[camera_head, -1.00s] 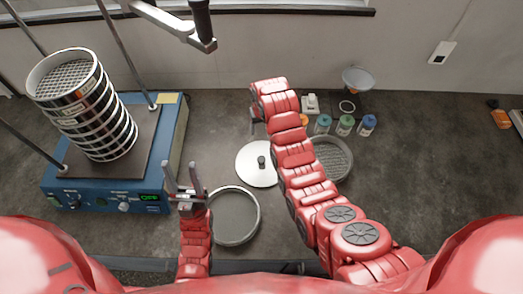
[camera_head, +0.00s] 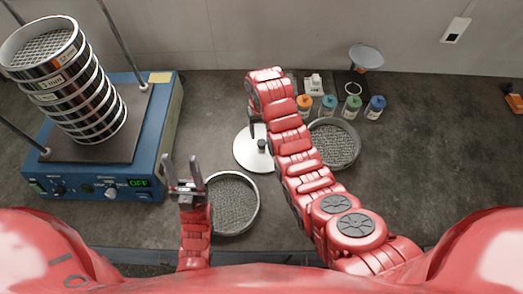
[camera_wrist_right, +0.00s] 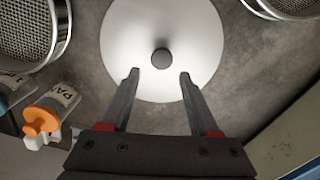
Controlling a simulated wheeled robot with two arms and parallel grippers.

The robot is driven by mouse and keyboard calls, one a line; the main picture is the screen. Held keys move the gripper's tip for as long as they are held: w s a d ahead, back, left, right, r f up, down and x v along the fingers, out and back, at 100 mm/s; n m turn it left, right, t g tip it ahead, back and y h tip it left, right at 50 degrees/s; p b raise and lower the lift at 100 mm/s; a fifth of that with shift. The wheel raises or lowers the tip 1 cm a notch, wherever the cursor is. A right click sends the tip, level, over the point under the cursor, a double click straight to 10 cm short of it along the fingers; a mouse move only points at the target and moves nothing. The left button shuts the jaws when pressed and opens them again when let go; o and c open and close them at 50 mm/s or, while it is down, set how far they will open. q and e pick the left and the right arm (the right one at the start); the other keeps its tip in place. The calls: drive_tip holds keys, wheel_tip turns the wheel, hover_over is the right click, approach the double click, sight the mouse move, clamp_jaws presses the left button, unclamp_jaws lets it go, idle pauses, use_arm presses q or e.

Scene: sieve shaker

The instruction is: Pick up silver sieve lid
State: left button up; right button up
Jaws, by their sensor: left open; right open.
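The silver sieve lid (camera_head: 245,150) is a round disc lying flat on the counter, with a dark knob (camera_head: 261,145) at its centre. My right arm partly hides its right side. In the right wrist view the whole lid (camera_wrist_right: 205,40) shows ahead of my right gripper (camera_wrist_right: 159,75). That gripper is open and empty, its fingertips over the lid's near part, one on each side of the line to the knob and short of it. My right gripper also shows in the head view (camera_head: 254,119). My left gripper (camera_head: 183,163) is open and empty, in front of the shaker's corner.
One sieve (camera_head: 232,233) stands beside my left gripper, another (camera_head: 352,160) right of my right arm. Several capped bottles (camera_head: 352,108) and a scale with a bowl (camera_head: 366,58) stand behind. A blue shaker (camera_head: 166,130) with a sieve stack (camera_head: 75,90) fills the left.

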sight(261, 141)
drive_tip(key=f+p, duration=0.3)
drive_tip(key=f, duration=0.1)
drive_tip(key=shift+s, duration=0.3)
drive_tip(key=shift+w+f, duration=0.1)
drive_tip(key=shift+f, duration=0.6)
clamp_jaws()
